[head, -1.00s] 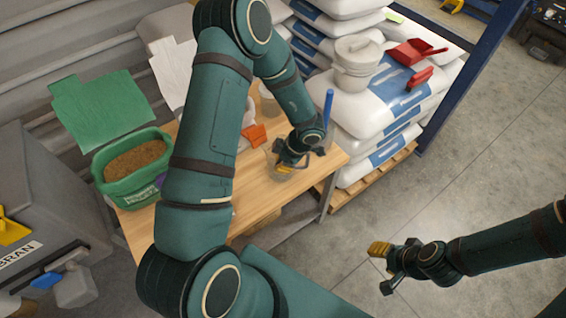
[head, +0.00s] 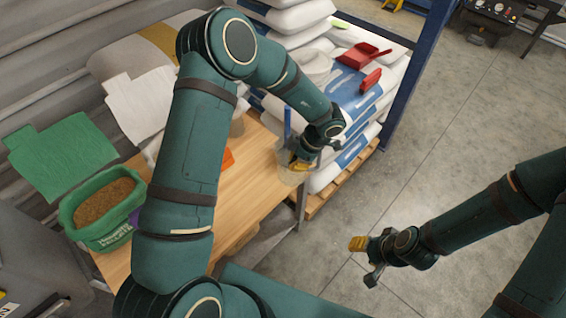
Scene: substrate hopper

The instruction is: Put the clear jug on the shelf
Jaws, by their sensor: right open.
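The clear jug (head: 289,176) is at the right end of the wooden table, in front of the table's edge in the head view. My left gripper (head: 299,164) is at its rim, its yellow fingertips partly hidden by the jug and the wrist. It appears shut on the jug; I cannot tell how far the jug is above the tabletop. My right gripper (head: 364,258) is open and empty over the bare floor at the lower right. I cannot make out a shelf surface clearly.
The wooden table (head: 250,190) holds a green tub (head: 105,236) of brown pellets and an orange item (head: 228,159). Stacked white sacks (head: 350,95) with red scoops (head: 362,57) stand behind. A blue upright post (head: 418,70) is right of them.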

